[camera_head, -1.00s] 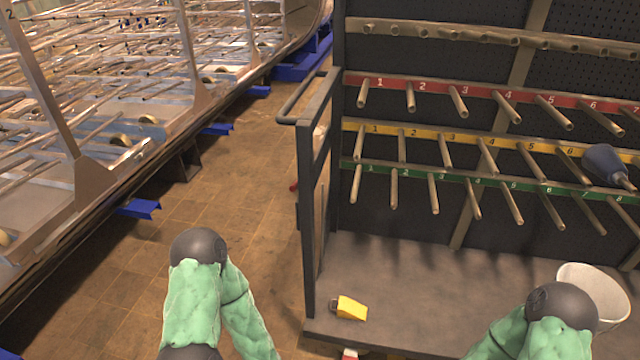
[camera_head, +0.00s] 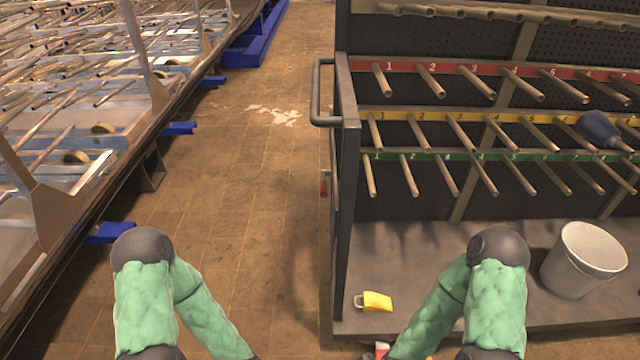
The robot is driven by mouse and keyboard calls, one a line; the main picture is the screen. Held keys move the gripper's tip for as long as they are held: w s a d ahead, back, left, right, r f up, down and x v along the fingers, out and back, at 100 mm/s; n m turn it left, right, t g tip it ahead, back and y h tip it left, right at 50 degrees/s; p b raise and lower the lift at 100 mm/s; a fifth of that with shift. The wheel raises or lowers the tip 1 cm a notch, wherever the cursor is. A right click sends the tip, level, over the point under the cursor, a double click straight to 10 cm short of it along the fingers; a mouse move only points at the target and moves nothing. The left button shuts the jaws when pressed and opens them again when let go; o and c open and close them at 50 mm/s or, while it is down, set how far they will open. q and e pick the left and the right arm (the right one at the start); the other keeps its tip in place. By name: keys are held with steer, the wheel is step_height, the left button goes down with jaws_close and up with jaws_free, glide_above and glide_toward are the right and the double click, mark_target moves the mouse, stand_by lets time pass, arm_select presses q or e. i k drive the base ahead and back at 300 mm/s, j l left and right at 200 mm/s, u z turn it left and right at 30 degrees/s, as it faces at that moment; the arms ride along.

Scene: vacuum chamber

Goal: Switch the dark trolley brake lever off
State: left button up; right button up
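The dark trolley (camera_head: 346,200) stands on the right, with a black frame, a perforated back panel and a low grey deck. A push handle (camera_head: 318,95) sticks out at its left end. I cannot clearly make out the brake lever. A small red part (camera_head: 323,185) shows at the trolley's left side, and a red and white part (camera_head: 378,350) shows below the deck's front edge, partly cut off by the frame. Which of these, if either, belongs to the brake is unclear.
A yellow object (camera_head: 377,301) and a white bucket (camera_head: 582,260) stand on the trolley deck. Rows of numbered pegs and a blue-headed tool (camera_head: 600,130) are above. The chamber structure (camera_head: 60,215) with blue feet (camera_head: 110,232) lines the left. Brown tiled floor (camera_head: 250,180) between is clear.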

mark_target(323, 191)
steer(key=j+z, duration=0.1)
steer(key=z, duration=0.25)
steer(key=i+j+z, duration=0.1)
steer(key=z, duration=0.2)
steer(key=j+z, duration=0.1)
steer(key=z, duration=0.25)
steer(key=j+z, duration=0.4)
steer(key=j, duration=0.75)
steer(key=j+z, duration=0.4)
steer(key=j, duration=0.75)
steer(key=k+j, duration=0.1)
steer(key=j, duration=0.35)
